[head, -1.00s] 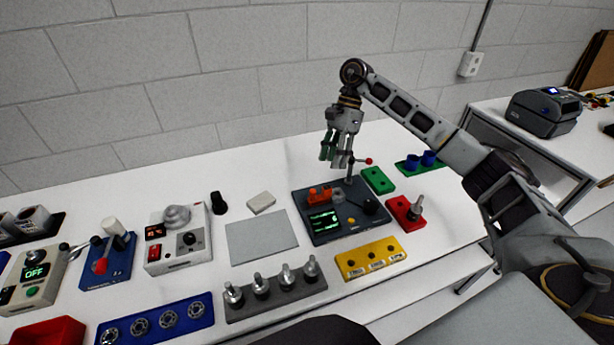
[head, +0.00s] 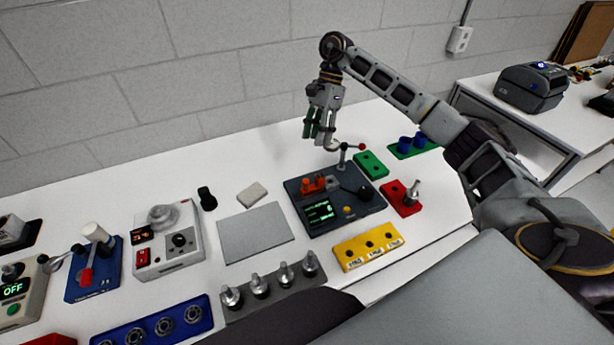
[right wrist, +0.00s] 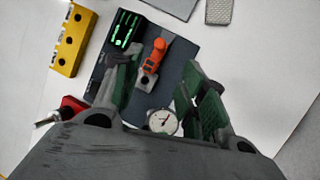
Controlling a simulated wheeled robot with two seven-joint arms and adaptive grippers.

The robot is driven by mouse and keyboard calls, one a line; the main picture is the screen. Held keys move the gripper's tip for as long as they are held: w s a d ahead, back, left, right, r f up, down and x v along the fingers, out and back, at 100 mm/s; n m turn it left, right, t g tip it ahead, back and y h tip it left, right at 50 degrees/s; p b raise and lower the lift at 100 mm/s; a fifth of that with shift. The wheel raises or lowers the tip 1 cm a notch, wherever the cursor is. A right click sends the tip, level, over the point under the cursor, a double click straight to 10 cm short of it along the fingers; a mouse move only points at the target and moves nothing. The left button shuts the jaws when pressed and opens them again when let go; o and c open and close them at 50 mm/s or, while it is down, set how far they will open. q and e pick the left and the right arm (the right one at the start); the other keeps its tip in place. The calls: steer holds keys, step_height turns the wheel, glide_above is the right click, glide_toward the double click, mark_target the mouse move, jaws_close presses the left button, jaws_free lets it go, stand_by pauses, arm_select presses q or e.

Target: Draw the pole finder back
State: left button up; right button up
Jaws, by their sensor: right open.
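The dark test station (head: 365,206) has a green-lit screen (head: 319,211), an orange piece (head: 313,185) on a grey block and a post with a red-balled arm (head: 343,157) at its back edge. I cannot tell for sure which part is the pole finder. My right gripper (head: 318,137) is open and empty, pointing down above and behind the station, left of the post. In the right wrist view, the orange piece (right wrist: 157,54) lies beyond and between the open fingers (right wrist: 155,75), and a round dial (right wrist: 163,121) shows between them. My left gripper is out of view.
A green block (head: 371,165) and a red block (head: 401,198) stand right of the station. A yellow block (head: 368,248) is in front. A grey mat (head: 256,233) lies left. The white table behind the station is mostly clear.

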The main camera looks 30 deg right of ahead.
steer(key=shift+f, duration=0.95)
steer(key=p, duration=0.3)
glide_toward(313, 185)
steer(key=shift+s+a+f, duration=0.4)
steer(key=shift+a+f, duration=0.3)
steer(key=shift+a, duration=0.25)
steer(key=shift+s+a+f, duration=0.4)
steer(key=shift+a+f, duration=0.3)
steer(key=shift+a, duration=0.25)
steer(key=shift+s+a+f, duration=0.4)
steer(key=shift+a+f, duration=0.25)
steer(key=shift+a, duration=0.25)
steer(key=shift+c, duration=0.3)
jaws_close()
